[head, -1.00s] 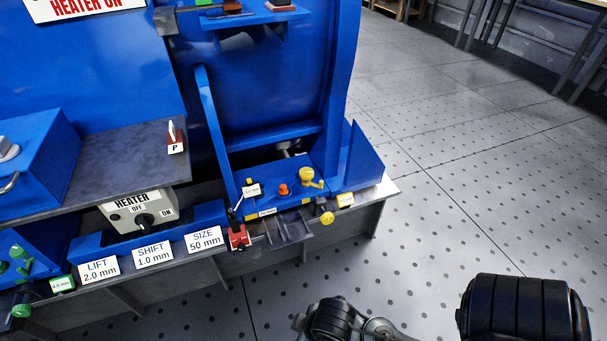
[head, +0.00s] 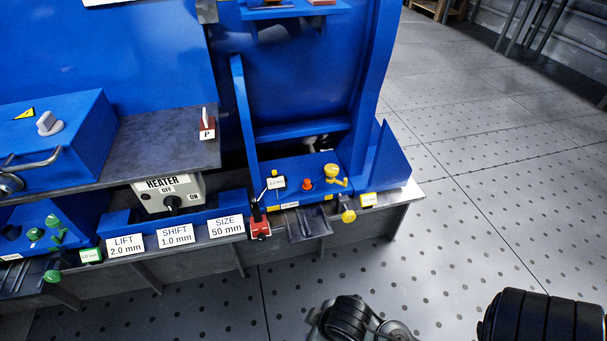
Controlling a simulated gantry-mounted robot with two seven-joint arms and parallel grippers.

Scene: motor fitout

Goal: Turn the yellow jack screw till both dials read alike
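Two yellow parts show on the right of the blue machine: a yellow crank-like handle (head: 331,172) on top of the blue block, and a yellow round knob (head: 348,216) at the bench front edge. I cannot tell which is the jack screw. A small yellow-edged readout (head: 368,199) sits beside the knob; its figures are too small to read. A white-faced gauge (head: 276,183) stands on the blue block, also not clearly legible. A green-edged readout (head: 90,255) is at the left. Neither gripper is in view; nothing is seen touching the yellow parts.
An orange knob (head: 306,184) and a red-based lever (head: 260,228) are near the yellow parts. A heater switch box (head: 170,194) and white signs for lift, shift and size line the bench front. Dark arm parts of mine show at bottom right. Dotted floor is clear.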

